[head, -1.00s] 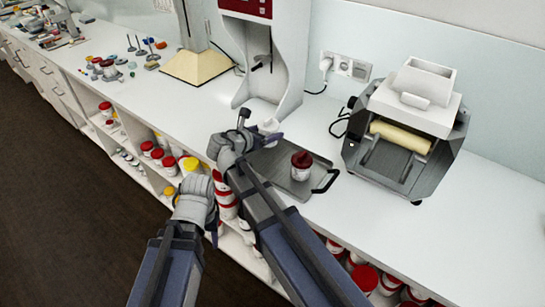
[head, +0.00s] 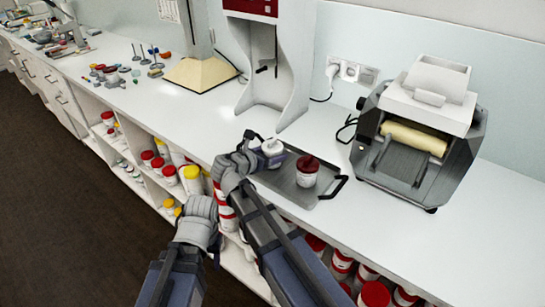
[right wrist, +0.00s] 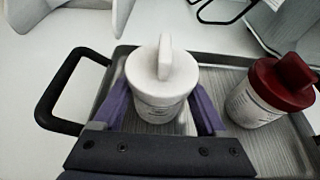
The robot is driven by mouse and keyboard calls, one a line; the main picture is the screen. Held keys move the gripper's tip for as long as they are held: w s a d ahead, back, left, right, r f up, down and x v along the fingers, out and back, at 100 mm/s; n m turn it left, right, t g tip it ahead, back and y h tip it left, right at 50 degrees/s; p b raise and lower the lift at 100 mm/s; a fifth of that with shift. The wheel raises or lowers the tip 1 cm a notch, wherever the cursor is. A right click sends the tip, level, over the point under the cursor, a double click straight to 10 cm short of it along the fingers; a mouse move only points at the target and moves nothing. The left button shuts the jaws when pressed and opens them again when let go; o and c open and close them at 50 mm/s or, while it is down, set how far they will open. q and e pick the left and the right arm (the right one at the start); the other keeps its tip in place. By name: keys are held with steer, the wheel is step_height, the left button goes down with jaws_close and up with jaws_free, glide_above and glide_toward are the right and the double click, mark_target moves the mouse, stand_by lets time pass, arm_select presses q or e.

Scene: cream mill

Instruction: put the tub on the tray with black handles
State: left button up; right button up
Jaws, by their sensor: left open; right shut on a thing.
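A white tub with a white knobbed lid (head: 272,147) is between the purple fingers of my right gripper (head: 266,160). The right wrist view shows the tub (right wrist: 161,85) upright, with a finger on each side. It is over the left part of the grey tray with black handles (head: 325,189); I cannot tell whether its base touches the tray. The tray's left handle shows in the right wrist view (right wrist: 55,105). My left gripper (head: 213,226) is low at the counter's front edge, away from the tray; its fingers are mostly hidden.
A tub with a dark red lid (head: 307,172) stands on the right part of the tray. A grey roller machine (head: 415,140) is to the right, and a tall white machine (head: 272,65) stands behind. Shelves below hold several tubs (head: 192,175).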

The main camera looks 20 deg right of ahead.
steer(key=shift+f, duration=0.1)
arm_select(q)
steer(key=shift+f, duration=0.15)
arm_select(e)
steer(key=o, duration=1.4)
steer(key=shift+c, duration=0.2)
